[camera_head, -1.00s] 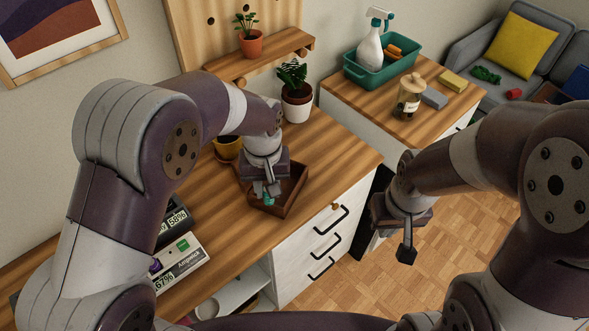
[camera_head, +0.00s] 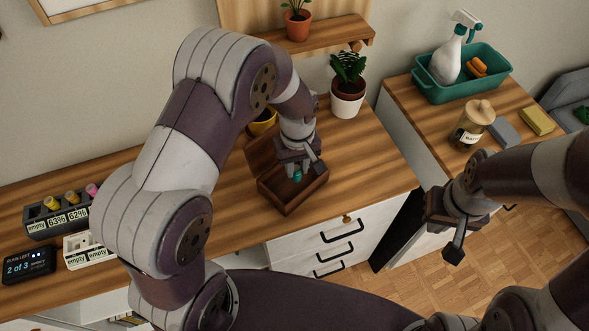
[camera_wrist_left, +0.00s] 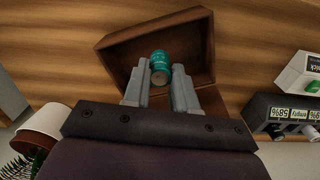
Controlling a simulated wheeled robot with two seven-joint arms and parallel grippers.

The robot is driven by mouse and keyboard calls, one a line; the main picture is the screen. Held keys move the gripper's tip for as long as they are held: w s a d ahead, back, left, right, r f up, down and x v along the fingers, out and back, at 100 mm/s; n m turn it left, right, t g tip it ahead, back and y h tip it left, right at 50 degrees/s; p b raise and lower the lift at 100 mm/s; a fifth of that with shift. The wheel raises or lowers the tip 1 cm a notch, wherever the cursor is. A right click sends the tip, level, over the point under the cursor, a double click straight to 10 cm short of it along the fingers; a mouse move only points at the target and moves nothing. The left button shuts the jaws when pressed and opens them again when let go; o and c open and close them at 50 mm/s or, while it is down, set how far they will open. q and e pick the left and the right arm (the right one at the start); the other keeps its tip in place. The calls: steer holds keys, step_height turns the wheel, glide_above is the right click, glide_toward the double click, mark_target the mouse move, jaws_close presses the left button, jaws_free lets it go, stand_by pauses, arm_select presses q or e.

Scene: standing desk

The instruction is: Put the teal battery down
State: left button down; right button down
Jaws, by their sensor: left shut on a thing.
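The teal battery (camera_head: 297,176) is between the fingers of my left gripper (camera_head: 297,172), which is shut on it. In the left wrist view the battery (camera_wrist_left: 160,66) sits at the fingertips (camera_wrist_left: 160,76), with the wooden box (camera_wrist_left: 121,52) behind it. In the head view the open wooden box (camera_head: 291,202) stands on the desk, and the gripper is at its opening. I cannot tell whether the battery touches the box floor. My right gripper (camera_head: 446,232) hangs apart, in front of the right-hand cabinet; its finger gap is unclear.
A dark charger (camera_head: 58,221) with several batteries, a white charger (camera_head: 88,250) and a small display (camera_head: 28,266) stand at the left. Potted plants (camera_head: 347,98) stand behind the box. A jar (camera_head: 472,126) and a teal bin (camera_head: 462,88) are on the right cabinet.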

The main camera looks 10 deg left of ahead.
mark_target(294, 184)
arm_select(q)
steer(key=shift+w+a+f, duration=0.55)
steer(key=shift+w+f, duration=0.05)
steer(key=shift+w, duration=0.1)
step_height(294, 184, down, 4)
steer(key=shift+s+r+p, duration=0.15)
steer(key=shift+p, duration=0.2)
steer(key=shift+f, duration=0.25)
steer(key=c, duration=0.9)
jaws_free()
step_height(294, 184, up, 12)
steer(key=b, duration=0.1)
steer(key=s+a+r+m, duration=0.1)
steer(key=s+a+m, duration=0.2)
steer(key=s, duration=0.3)
steer(key=s+a+r+m+t, duration=0.1)
steer(key=s+a+r+m, duration=0.1)
steer(key=s, duration=0.5)
steer(key=shift+s+a+m, duration=0.25)
steer(key=shift+a+m, duration=0.15)
steer(key=shift+m, duration=0.3)
